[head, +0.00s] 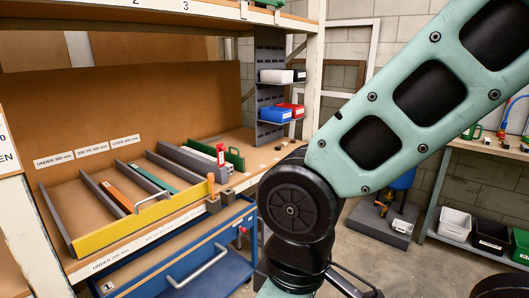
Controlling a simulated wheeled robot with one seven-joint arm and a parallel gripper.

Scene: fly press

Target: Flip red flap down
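A small upright red piece with a pale mark, which looks like the red flap (220,154), stands at the right end of a grey bar (188,159) on the wooden shelf. It is small in the picture, and its hinge cannot be made out. My arm, pale green with black joints, fills the middle and right of the head view, well to the right of the flap. My gripper is not in view.
A shelf tray with a yellow front (138,226) holds grey dividers and coloured bars. A blue drawer (190,262) with a grey handle is below. A white post (313,75) and blue and red bins (276,115) stand right of the flap.

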